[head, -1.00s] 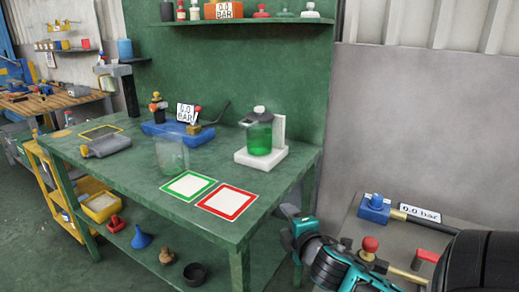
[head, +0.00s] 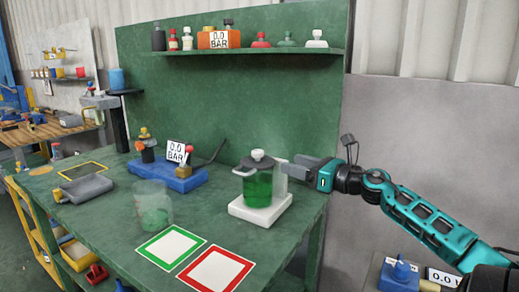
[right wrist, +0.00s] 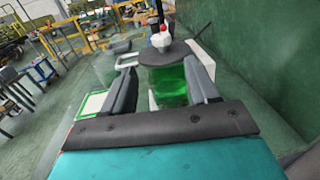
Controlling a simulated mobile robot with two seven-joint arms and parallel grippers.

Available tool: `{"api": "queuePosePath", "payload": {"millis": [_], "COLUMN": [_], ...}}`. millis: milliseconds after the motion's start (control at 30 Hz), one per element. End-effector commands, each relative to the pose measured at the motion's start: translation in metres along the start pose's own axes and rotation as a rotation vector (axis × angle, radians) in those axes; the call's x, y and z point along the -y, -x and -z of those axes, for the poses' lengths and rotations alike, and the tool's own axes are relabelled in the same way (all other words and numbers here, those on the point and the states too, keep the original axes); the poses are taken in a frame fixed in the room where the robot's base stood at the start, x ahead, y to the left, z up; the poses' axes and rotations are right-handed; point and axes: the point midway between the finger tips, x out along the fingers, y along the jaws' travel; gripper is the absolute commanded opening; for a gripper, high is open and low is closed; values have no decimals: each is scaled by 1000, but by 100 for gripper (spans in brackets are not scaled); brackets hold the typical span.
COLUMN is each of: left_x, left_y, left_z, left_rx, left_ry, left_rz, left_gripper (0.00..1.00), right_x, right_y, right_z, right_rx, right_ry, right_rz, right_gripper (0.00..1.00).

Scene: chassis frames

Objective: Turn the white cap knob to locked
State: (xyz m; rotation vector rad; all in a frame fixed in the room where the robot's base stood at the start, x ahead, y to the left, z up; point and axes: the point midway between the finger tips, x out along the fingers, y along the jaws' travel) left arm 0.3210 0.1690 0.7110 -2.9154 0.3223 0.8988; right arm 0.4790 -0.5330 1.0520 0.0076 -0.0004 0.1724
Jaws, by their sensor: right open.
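The white cap knob (head: 258,155) sits on the dark lid of a clear jar with green liquid (head: 257,187). The jar stands upright on a white base (head: 262,213) near the right end of the green bench. My right gripper (head: 303,166) is open, just right of the jar at about lid height. In the right wrist view the white knob (right wrist: 161,40) stands above the grey lid (right wrist: 165,53), and the green jar (right wrist: 168,85) shows ahead between the open fingers. I cannot tell whether they touch it. The knob's lock marking is too small to read. My left gripper is not in view.
A clear beaker (head: 153,205) stands left of the jar. Green-framed (head: 171,246) and red-framed (head: 216,270) pads lie in front. A blue valve block (head: 168,176) with a "0.0 BAR" sign is behind left. A shelf (head: 250,51) with bottles runs above; the green back wall is close behind.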

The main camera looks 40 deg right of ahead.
Motion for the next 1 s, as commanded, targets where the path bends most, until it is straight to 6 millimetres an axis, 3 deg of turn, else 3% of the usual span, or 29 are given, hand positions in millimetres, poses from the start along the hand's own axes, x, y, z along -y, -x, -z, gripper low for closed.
{"api": "queuePosePath", "payload": {"millis": [267, 1000], "left_x": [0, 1], "left_y": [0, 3], "left_z": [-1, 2], "left_rx": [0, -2], "left_ry": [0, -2], "left_rz": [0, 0], "left_gripper": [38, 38], "right_x": [0, 1], "right_y": [-10, -89], "right_z": [-1, -2], "right_rx": [-1, 2], "right_ry": [9, 3], "right_rz": [-5, -1], "right_gripper": [59, 59]}}
